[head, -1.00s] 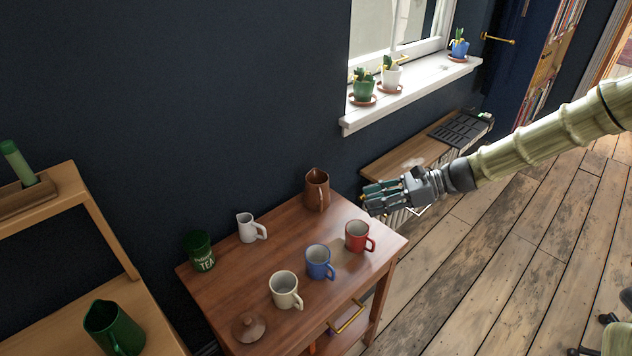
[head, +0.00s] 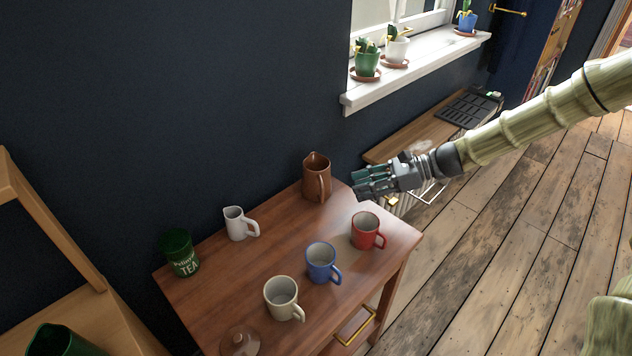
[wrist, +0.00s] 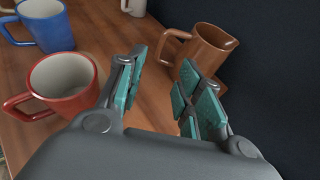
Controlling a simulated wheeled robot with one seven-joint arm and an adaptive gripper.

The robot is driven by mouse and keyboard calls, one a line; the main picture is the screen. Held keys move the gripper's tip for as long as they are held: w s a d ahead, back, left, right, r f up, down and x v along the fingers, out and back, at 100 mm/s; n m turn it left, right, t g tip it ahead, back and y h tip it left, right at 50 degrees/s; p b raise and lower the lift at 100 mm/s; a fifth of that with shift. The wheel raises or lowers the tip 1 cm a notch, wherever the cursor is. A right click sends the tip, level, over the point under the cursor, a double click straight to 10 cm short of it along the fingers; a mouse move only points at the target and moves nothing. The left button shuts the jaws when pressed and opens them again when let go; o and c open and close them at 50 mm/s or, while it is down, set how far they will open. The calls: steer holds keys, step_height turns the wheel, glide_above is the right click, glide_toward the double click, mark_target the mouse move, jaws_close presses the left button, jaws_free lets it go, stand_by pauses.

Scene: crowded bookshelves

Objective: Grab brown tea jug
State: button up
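The brown tea jug (head: 316,178) stands upright at the far right corner of the wooden table (head: 215,292), close to the dark wall. In the wrist view the jug (wrist: 205,50) is just beyond my fingers, its handle on the left side. My gripper (head: 358,184) is to the right of the jug in the head view, apart from it. In the wrist view my gripper (wrist: 160,85) has its teal-padded fingers spread apart with nothing between them.
A red mug (head: 365,231) stands near my gripper. A blue mug (head: 320,262), cream mug (head: 281,298), white jug (head: 236,223) and green tea tin (head: 180,253) share the table. A windowsill (head: 415,72) with potted plants is above. A low bench (head: 410,140) stands behind my arm.

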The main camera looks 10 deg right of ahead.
steer(key=shift+x, duration=4.75)
jaws_close()
